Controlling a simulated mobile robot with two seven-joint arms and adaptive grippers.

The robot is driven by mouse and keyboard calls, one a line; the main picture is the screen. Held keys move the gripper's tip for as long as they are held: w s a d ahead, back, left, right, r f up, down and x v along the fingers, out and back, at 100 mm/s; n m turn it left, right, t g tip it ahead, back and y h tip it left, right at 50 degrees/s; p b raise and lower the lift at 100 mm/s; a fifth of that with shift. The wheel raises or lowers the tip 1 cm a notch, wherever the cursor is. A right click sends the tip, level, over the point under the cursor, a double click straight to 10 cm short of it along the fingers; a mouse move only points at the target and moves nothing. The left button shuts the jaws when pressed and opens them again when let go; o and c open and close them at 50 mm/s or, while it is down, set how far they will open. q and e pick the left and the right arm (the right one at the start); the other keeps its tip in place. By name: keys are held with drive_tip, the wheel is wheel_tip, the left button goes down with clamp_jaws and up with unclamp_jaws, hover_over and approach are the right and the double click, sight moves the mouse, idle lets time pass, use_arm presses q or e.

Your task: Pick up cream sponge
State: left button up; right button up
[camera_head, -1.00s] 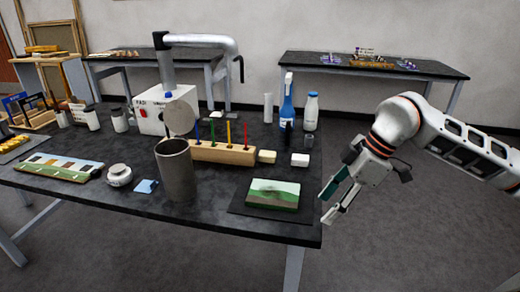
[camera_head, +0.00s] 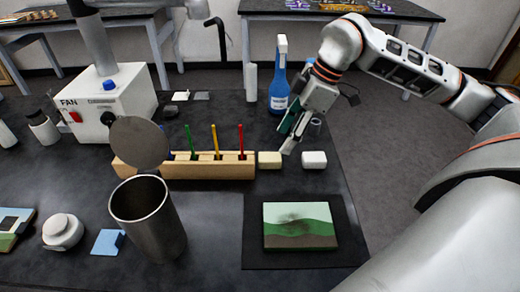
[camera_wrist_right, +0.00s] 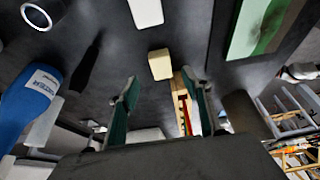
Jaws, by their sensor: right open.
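The cream sponge (camera_head: 270,160), a small pale yellow block, lies on the dark table at the right end of the wooden pencil rack. It also shows in the right wrist view (camera_wrist_right: 160,65), just beyond the space between my fingertips. My right gripper (camera_head: 287,139) is open and empty, with teal finger pads, above the table and close to the sponge. In the right wrist view its fingers (camera_wrist_right: 161,88) stand apart, pointing toward the sponge without touching it. My left gripper is not in view.
A white block (camera_head: 314,160) lies just right of the sponge. The wooden rack (camera_head: 205,168) with coloured sticks adjoins on the left. A blue spray bottle (camera_head: 279,85) stands behind. A metal canister (camera_head: 150,225) stands left.

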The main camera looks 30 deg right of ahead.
sight(270, 157)
drive_tip(key=shift+s+x, duration=0.2)
drive_tip(key=shift+x, duration=1)
drive_tip(key=x, duration=0.5)
drive_tip(key=shift+w+a+r, duration=0.15)
drive_tip(key=shift+w+a, duration=0.15)
drive_tip(key=shift+a, duration=0.05)
drive_tip(key=c, duration=0.9)
